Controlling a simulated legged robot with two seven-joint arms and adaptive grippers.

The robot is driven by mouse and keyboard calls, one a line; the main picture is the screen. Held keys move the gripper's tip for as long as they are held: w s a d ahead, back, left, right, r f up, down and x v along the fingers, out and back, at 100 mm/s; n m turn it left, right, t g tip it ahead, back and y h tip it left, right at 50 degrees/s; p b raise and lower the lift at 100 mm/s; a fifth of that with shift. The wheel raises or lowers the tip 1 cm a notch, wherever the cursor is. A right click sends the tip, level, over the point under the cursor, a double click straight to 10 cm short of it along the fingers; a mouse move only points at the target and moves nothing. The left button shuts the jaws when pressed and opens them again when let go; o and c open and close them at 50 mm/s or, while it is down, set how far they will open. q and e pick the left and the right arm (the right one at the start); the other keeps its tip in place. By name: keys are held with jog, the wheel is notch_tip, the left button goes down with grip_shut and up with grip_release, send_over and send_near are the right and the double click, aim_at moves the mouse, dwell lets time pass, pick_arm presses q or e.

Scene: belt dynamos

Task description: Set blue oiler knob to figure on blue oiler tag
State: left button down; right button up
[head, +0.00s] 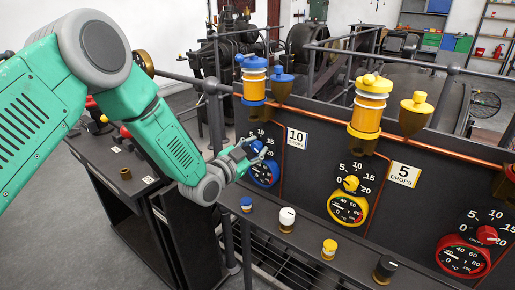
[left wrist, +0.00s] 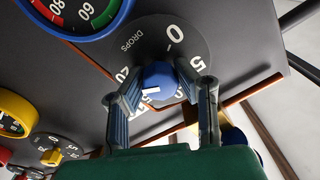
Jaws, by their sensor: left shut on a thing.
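The blue oiler knob (head: 256,148) sits on a black drops dial on the dark panel. My left gripper (head: 245,153) is at it, and in the left wrist view its two fingers (left wrist: 162,82) are shut on either side of the blue knob (left wrist: 158,80). The knob's white mark points left in that view, toward the side of the dial with the 20; the exact figure is hard to tell. The fingers hide part of the scale. The blue oiler tag (head: 297,138), just right of the dial, reads 10 drops. My right gripper is not in view.
A blue-rimmed gauge (head: 264,174) sits just below the dial. A copper pipe (head: 336,134) runs along the panel. The yellow knob (head: 351,183) and red knob (head: 487,235) are farther right. Small knobs stand on the ledge (head: 262,226) in front.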

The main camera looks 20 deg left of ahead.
pick_arm(q)
jog(key=n, duration=0.3)
jog(key=f+n+b, duration=0.1)
jog(key=n, duration=0.2)
jog(key=shift+s+a+f, duration=0.1)
jog(key=shift+s, duration=0.1)
jog(key=n+b, duration=0.2)
jog(key=n, duration=0.4)
jog(key=shift+n, duration=0.3)
jog(key=n+b, duration=0.3)
jog(key=n, duration=0.2)
jog(key=n+b, duration=0.3)
jog(key=n, duration=0.2)
jog(key=shift+n, duration=0.3)
jog(key=c, duration=1.2)
grip_release()
jog(key=shift+r, duration=0.35)
